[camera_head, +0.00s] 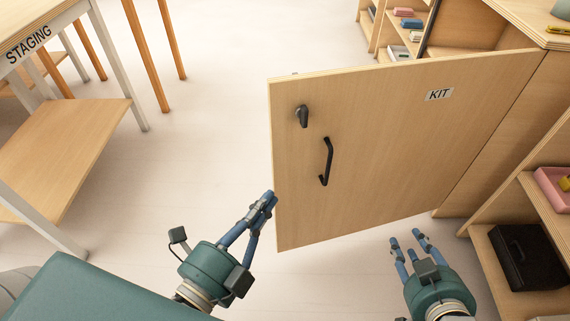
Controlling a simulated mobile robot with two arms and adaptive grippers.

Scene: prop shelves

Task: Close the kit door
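The kit door (375,155) is a light wood panel labelled KIT, with a black handle (326,162) and a dark latch knob (302,116). It stands swung open from the kit cabinet (500,150), hinged at its right side, with its free edge at the left. My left gripper (269,198) has its blue fingertips together at the door's free edge, below and left of the handle; I cannot tell whether they touch it. My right gripper (405,238) is open and empty, below the door's bottom edge in the picture.
A STAGING table (65,150) with a lower shelf stands at the left. Shelves at the right hold a black case (525,255) and a pink bin (556,188). More shelves with small boxes (408,22) stand behind the door. The floor between the table and door is clear.

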